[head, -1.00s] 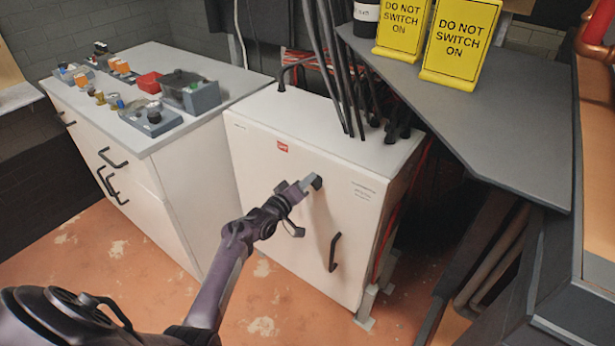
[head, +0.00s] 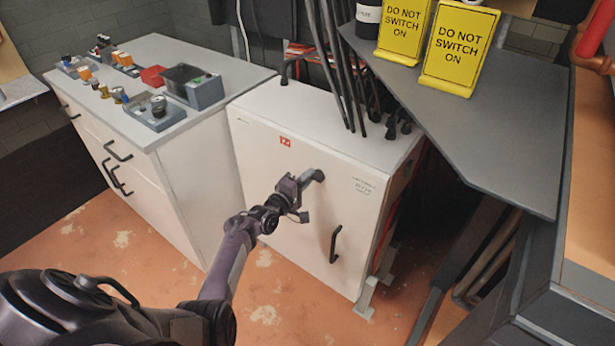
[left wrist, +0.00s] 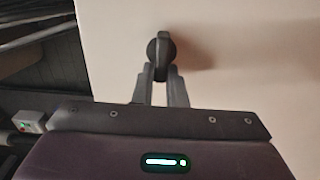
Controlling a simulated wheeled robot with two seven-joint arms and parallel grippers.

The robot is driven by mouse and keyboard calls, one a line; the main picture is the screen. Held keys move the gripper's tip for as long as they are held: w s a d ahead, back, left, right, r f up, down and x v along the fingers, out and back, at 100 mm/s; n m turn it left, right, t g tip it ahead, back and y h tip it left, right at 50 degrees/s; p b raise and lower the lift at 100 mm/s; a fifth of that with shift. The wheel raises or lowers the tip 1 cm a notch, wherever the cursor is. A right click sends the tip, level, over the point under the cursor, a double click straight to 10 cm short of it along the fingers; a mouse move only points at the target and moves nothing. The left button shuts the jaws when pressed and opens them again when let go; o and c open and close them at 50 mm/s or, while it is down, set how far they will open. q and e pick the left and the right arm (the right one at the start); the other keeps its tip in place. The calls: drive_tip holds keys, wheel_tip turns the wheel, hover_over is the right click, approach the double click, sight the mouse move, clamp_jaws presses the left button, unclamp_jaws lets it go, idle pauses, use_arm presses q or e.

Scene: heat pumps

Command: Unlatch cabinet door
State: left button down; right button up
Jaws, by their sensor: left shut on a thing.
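The white cabinet (head: 275,175) stands in the middle of the head view, with its front door closed. A dark latch handle (head: 319,175) sits on the upper part of the door. My left gripper (head: 308,179) is at this latch. In the left wrist view, the fingers (left wrist: 161,85) are shut on the round-based latch (left wrist: 161,52), one finger on each side. A black vertical pull handle (head: 335,244) is lower on the door, apart from the gripper. My right gripper is not in view.
A drawer unit (head: 190,130) stands left of the cabinet, with switches and control boxes on top. A grey worktop (head: 480,150) with yellow "DO NOT SWITCH ON" signs (head: 458,45) juts in at the right. Black cables (head: 338,70) rise from the cabinet top. Floor is free in front.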

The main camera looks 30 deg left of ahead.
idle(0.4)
use_arm(q)
drive_tip(key=c, duration=1.5)
unclamp_jaws()
drive_tip(key=shift+o, duration=0.2)
drive_tip(key=s+a+p, duration=0.1)
drive_tip(key=s, duration=0.6)
drive_tip(key=shift+s, duration=0.4)
drive_tip(key=shift+a, duration=0.1)
